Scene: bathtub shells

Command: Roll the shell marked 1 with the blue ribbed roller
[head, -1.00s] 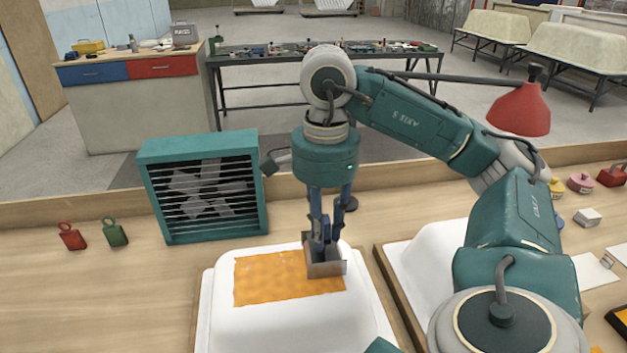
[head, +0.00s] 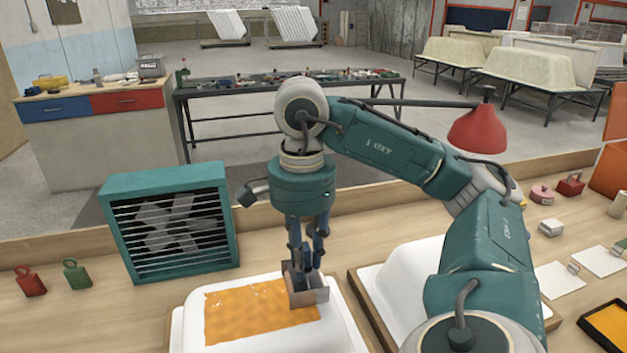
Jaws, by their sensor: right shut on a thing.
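A white shell (head: 343,322) lies at the bottom centre, with a wet-looking orange patch (head: 250,312) on top. A second white shell (head: 408,262) is to its right, partly behind my right arm. No number marks can be read on either. My right gripper (head: 305,262) points down and is shut on a grey and blue tool (head: 308,290). The tool is at the right end of the orange patch and seems to touch it. Its ribs cannot be made out. My left gripper is not in view.
A teal louvred fan box (head: 170,225) stands left of the first shell. A red (head: 30,283) and a green tagged weight (head: 77,275) stand farther left. A black tray of orange liquid (head: 610,325) is at lower right. A red lamp shade (head: 478,130) hangs behind my arm.

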